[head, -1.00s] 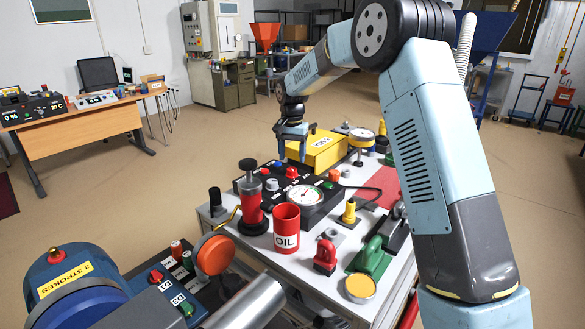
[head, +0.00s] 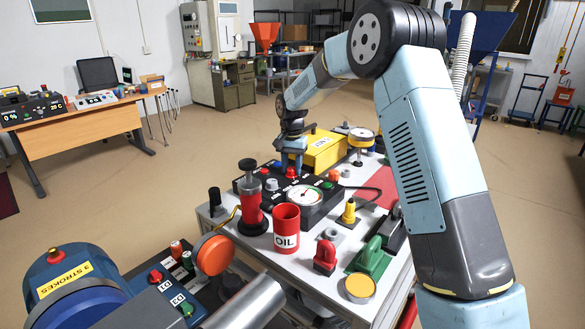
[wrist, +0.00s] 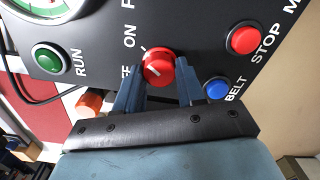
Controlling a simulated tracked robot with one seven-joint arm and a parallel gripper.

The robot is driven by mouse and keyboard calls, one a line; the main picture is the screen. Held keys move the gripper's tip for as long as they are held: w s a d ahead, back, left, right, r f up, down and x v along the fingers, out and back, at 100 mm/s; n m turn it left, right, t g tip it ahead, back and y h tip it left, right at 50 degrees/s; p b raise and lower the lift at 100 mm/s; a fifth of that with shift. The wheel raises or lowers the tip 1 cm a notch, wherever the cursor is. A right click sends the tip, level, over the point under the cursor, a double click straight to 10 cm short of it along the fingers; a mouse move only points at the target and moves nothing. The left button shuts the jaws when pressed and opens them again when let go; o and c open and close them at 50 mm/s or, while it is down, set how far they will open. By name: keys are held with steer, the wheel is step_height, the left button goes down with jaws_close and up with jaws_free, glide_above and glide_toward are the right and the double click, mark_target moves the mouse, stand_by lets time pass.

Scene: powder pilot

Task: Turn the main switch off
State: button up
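The main switch is a red rotary knob (wrist: 158,68) on the black control panel (wrist: 100,50), beside the ON label and a partly hidden label ending in FF. My gripper (wrist: 158,75) has one finger on each side of the knob, with narrow gaps apparent; contact is hard to tell. In the head view, my gripper (head: 293,163) reaches down over the back of the panel (head: 325,208), with the red knob (head: 291,173) just below it.
On the panel, a blue BELT button (wrist: 217,88) and red STOP button (wrist: 244,40) lie right of the knob; a green RUN button (wrist: 47,56) lies left. A yellow box (head: 322,150) stands close behind my gripper. A red OIL can (head: 286,228) stands in front.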

steer(key=c, duration=0.5)
steer(key=shift+d, duration=0.15)
steer(key=shift+n, duration=1.4)
steer(key=n, duration=0.4)
steer(key=shift+a, duration=0.2)
steer(key=n, duration=0.7)
steer(key=shift+a, duration=0.1)
